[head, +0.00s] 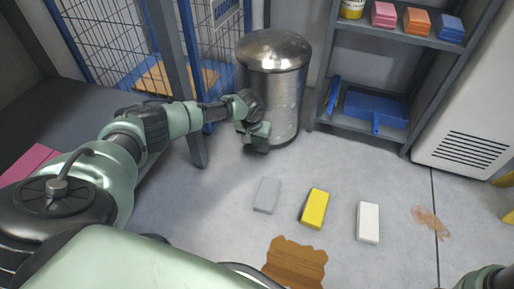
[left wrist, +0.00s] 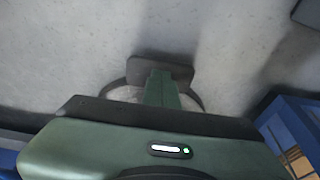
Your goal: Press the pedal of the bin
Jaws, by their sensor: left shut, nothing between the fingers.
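The metal bin (head: 285,88) stands upright on the floor at the top middle of the head view, with its rounded lid down. My left gripper (head: 257,146) is shut and empty, low at the front left of the bin. It overlaps the bin's lower side in the picture; I cannot tell whether it touches.
A blue wire cage (head: 100,45) and a grey post (head: 178,60) stand left of the bin. A shelf rack (head: 400,42) stands right, with a blue dustpan (head: 375,106). Grey, yellow (head: 315,208) and white (head: 368,222) blocks and a brown patch (head: 295,262) are on the floor.

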